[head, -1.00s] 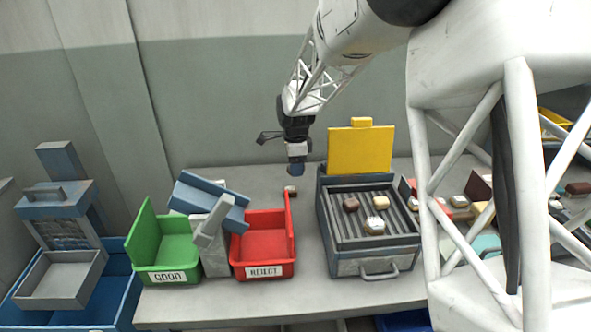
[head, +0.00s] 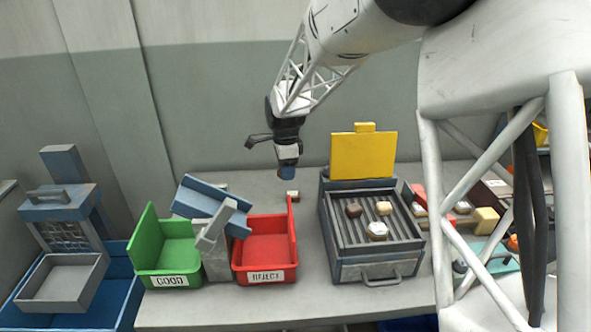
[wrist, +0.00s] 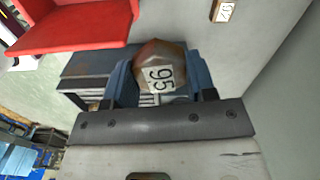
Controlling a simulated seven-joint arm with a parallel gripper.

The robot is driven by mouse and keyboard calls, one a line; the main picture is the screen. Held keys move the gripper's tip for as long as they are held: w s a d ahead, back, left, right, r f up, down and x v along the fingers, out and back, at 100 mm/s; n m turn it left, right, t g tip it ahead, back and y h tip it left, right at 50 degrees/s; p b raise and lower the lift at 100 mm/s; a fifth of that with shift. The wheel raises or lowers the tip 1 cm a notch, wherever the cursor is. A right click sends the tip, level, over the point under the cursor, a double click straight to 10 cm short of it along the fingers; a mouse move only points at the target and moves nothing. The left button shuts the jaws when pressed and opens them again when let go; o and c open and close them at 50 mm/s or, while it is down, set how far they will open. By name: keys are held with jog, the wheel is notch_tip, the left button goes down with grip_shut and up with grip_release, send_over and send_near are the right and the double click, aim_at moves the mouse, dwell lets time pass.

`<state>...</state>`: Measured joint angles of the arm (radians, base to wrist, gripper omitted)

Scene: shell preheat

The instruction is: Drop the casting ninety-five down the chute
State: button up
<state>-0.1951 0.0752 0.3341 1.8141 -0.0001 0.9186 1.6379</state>
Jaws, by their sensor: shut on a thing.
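My gripper (head: 287,174) hangs above the bench, behind and above the red REJECT bin. In the wrist view its blue fingers (wrist: 201,76) are shut on a brown rounded casting (wrist: 160,60) with a white label reading 95. The blue chute (head: 205,202) is a tilted open channel on a grey stand, between the green and red bins. It is left of my gripper, and the two are apart.
The green GOOD bin (head: 166,250) and red REJECT bin (head: 264,250) flank the chute stand. Right is a ribbed heater (head: 345,235) with several castings and a raised yellow lid (head: 362,155).

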jog(key=s+a+r+n, duration=0.5)
jog(key=s+a+r, duration=0.5)
jog(key=s+a, duration=0.3)
jog(key=shift+s+a, duration=0.35)
jog(key=shift+a, duration=0.65)
jog(key=shift+f, duration=0.15)
jog(key=shift+f, duration=4.35)
jog(key=o, duration=1)
jog(key=shift+o, duration=0.2)
jog(key=shift+r, duration=0.1)
